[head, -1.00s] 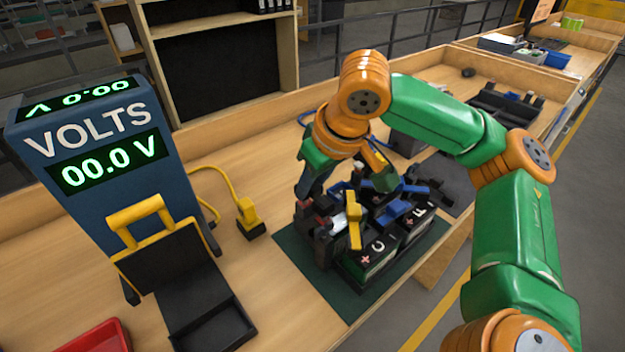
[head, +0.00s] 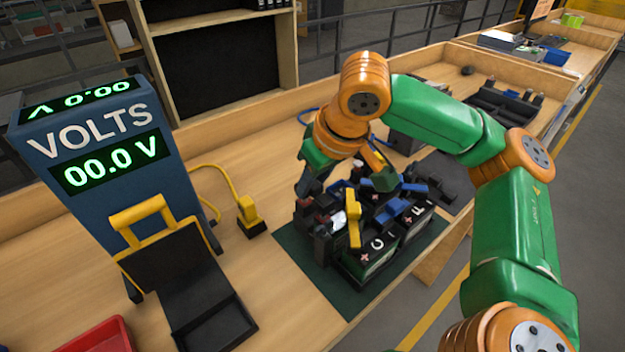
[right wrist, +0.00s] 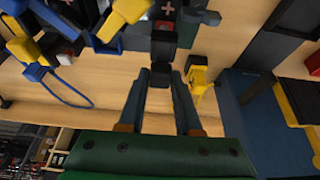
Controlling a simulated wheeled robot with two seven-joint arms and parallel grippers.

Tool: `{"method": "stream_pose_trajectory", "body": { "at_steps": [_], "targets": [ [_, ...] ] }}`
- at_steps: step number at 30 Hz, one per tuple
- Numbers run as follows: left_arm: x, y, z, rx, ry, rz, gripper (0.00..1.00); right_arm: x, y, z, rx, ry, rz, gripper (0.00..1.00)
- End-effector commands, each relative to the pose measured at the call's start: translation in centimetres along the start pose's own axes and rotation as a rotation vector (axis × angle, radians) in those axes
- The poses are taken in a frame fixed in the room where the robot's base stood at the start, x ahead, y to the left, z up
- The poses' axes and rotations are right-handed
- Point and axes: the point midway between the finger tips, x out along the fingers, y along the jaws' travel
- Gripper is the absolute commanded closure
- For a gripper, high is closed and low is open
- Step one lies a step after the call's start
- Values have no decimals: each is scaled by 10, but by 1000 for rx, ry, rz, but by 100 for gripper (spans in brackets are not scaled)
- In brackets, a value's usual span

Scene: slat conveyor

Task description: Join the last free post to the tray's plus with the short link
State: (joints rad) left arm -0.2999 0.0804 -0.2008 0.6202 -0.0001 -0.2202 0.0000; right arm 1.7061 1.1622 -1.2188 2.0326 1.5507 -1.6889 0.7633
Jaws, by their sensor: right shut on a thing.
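My right gripper (right wrist: 161,82) is shut on a small black piece (right wrist: 162,48), which looks like the short link. The tray's black batteries (head: 378,247) carry white marks and red plus signs. Yellow (head: 354,222) and blue (head: 395,213) links lie across their tops. The posts under the gripper are crowded, and I cannot tell whether the held piece touches one. My left gripper is out of view.
The blue VOLTS meter (head: 100,150) reads 00.0 V. A yellow plug (head: 248,212) on a cable stands between it and the green mat (head: 330,290). A black holder with a yellow handle (head: 140,212) and a red bin (head: 100,335) stand at front left.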

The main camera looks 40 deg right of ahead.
Motion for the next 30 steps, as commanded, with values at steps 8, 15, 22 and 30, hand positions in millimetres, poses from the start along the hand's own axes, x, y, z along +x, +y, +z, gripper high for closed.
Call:
{"method": "stream_pose_trajectory", "body": {
  "at_steps": [8,15,22,30],
  "targets": [
    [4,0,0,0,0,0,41,6,0,2,0,0,0,100],
    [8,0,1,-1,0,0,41,12,0,5,0,0,0,100],
    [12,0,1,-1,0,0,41,17,0,7,0,0,0,100],
    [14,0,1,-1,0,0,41,21,0,9,0,0,0,57]
  ]
}}
